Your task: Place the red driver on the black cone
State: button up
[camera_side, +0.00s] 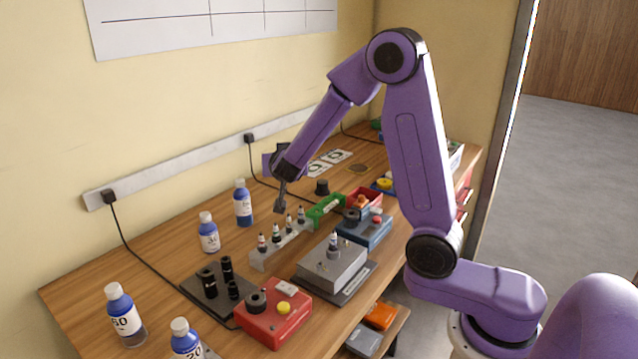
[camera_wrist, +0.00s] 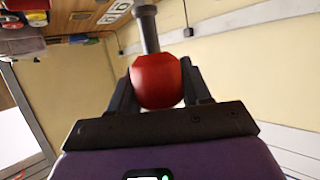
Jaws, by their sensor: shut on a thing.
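My gripper (camera_wrist: 160,84) is shut on the red driver (camera_wrist: 157,80) in the wrist view. The driver has a rounded red handle between the fingers and a grey shaft ending in a wider knob. In the side view my gripper (camera_side: 281,203) is in the air above the back of the bench, near the row of small bottles. The red handle cannot be made out there. A black, roughly cone-shaped piece (camera_side: 321,187) stands on the bench to the right of my gripper, behind the green part; I take it for the black cone.
A pale rack (camera_side: 268,258) with several small bottles stands below my gripper. A grey box (camera_side: 331,265), red box (camera_side: 273,319) and blue box (camera_side: 366,233) stand nearer the front edge.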

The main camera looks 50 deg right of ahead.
jog(key=s+d+r+m+g+h, duration=0.1)
jog(key=d, duration=1)
jog(key=s+d+r+m+g+h, duration=0.1)
jog(key=s+d, duration=0.1)
jog(key=d, duration=0.9)
jog(key=shift+w+d+f, duration=1.2)
jog(key=shift+w+f, duration=0.85)
jog(key=shift+f, duration=0.2)
jog(key=shift+w+d+f, duration=1.25)
jog(key=shift+w+f, duration=0.75)
jog(key=shift+f, duration=0.2)
jog(key=shift+w+d+f, duration=1.2)
jog(key=shift+w+f, duration=0.85)
jog(key=shift+f, duration=0.2)
jog(key=shift+f, duration=0.15)
jog(key=o, duration=1.2)
jog(key=shift+c, duration=0.2)
